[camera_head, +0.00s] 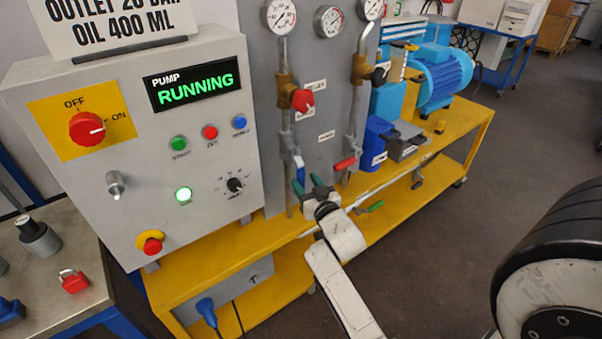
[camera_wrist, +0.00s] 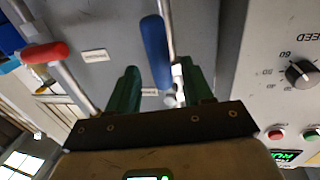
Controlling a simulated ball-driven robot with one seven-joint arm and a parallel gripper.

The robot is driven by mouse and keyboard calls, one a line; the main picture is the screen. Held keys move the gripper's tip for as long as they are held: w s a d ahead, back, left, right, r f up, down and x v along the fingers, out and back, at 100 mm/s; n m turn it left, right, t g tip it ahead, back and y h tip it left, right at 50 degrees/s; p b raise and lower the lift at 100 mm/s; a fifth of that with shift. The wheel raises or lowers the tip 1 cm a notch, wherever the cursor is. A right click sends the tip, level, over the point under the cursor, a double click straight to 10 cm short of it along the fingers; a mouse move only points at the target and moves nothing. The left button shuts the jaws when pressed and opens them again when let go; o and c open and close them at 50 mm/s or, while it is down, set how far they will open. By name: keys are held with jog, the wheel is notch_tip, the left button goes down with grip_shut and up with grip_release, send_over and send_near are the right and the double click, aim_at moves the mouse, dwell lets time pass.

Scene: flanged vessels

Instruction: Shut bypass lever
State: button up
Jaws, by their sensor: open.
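A blue-handled lever (camera_head: 300,168) is on a vertical pipe on the grey panel. A red-handled lever (camera_head: 344,163) is on the pipe to its right. I cannot read the labels to tell which is the bypass lever. My gripper (camera_head: 309,185) is open and empty, with green fingers, just below the blue lever. The red lever (camera_wrist: 45,52) lies left of the fingers there.
A pump control box (camera_head: 150,150) reading RUNNING stands at left. A red valve knob (camera_head: 302,100) and gauges sit above the levers. A blue motor (camera_head: 440,78) is on the yellow bench (camera_head: 470,120) to the right.

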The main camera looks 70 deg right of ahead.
aim_at(303, 179)
jog(key=shift+p+x, duration=0.45)
jog(key=shift+x, duration=1.4)
grip_shut()
